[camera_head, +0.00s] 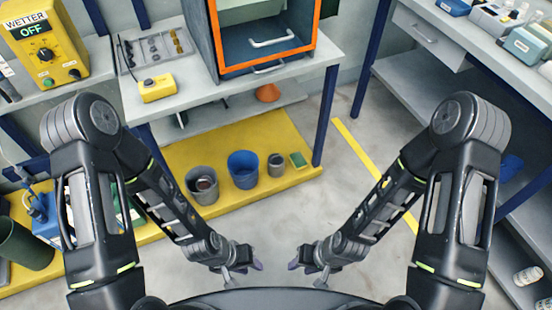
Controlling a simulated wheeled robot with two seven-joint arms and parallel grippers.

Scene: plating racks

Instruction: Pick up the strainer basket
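I cannot pick out a strainer basket for certain. A grey bucket (202,192) with something dark and round inside stands on the low yellow platform (285,143); its contents are too small to tell. My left gripper (243,272) is low in the middle of the view, above the floor, with its fingers apart and nothing seen between them. My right gripper (307,272) is just right of it, also with its fingers apart and empty. Both are apart from the bucket.
Shelves (420,70) stand at right. The central floor is clear.

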